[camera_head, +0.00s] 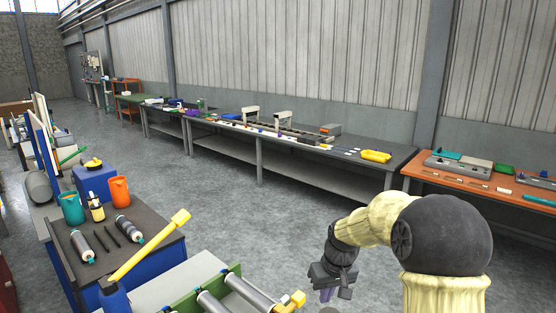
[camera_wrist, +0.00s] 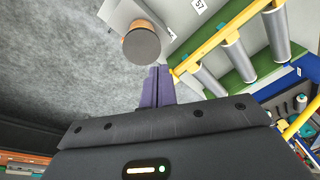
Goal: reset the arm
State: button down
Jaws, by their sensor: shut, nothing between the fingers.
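My gripper (camera_head: 326,294) hangs down at the lower middle of the head view, in front of my bent arm. In the wrist view its purple fingers (camera_wrist: 157,86) are together and shut, with nothing between them. It is to the right of the press-like machine with grey rollers (camera_head: 243,290) and green side plates, and apart from it as far as I can tell. The machine's rollers (camera_wrist: 238,60) and yellow bars also show at the upper right of the wrist view.
A dark-topped blue bench (camera_head: 160,240) at the left holds orange and teal jugs, a bottle and cylinders. A yellow-tipped lever (camera_head: 150,246) rises beside it. A long bench (camera_head: 290,150) runs along the wall, and an orange-topped table (camera_head: 450,182) stands at the right. Grey floor (camera_head: 260,215) lies open between.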

jog(key=s+d+m+t+h, duration=0.1)
jog(key=s+d+m, duration=0.2)
jog(key=s, duration=1.7)
jog(key=shift+f, duration=0.25)
